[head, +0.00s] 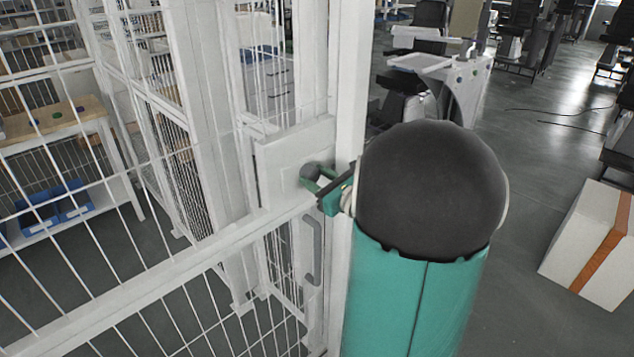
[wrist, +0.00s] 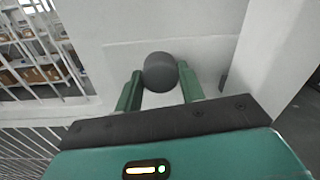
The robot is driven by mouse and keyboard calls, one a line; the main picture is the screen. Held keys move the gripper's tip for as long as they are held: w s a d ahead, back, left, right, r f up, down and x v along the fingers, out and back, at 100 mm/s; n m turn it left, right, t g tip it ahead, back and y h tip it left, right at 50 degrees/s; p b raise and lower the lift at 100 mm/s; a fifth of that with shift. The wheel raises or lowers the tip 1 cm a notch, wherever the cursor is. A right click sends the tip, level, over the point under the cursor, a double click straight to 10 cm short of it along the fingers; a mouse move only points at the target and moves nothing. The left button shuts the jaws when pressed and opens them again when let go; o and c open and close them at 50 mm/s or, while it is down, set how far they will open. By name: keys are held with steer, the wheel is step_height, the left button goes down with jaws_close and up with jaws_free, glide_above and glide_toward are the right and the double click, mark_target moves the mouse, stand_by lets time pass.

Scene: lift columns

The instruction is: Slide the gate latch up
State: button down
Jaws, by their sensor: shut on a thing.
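The gate latch shows as a dark grey round knob (head: 311,172) on a white plate (head: 285,160) fixed to the white gate frame. In the wrist view the knob (wrist: 160,72) sits between my two green fingers. My gripper (head: 318,179) is shut on the knob from the right side in the head view. In the wrist view my gripper (wrist: 158,88) has a finger on each side of the knob. Part of the plate is hidden behind my gripper and wrist.
A grey pull handle (head: 313,250) is on the gate below the latch. White wire mesh panels (head: 150,270) spread to the left, with a shelf and blue bins behind. A white box with an orange stripe (head: 590,245) stands on the open floor at right.

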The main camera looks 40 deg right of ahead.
steer(key=shift+r, duration=1.25)
steer(key=c, duration=0.9)
jaws_free()
steer(key=shift+o, duration=0.2)
steer(key=shift+s, duration=0.1)
steer(key=shift+s+f, duration=0.1)
steer(key=shift+s, duration=0.1)
steer(key=s, duration=1.3)
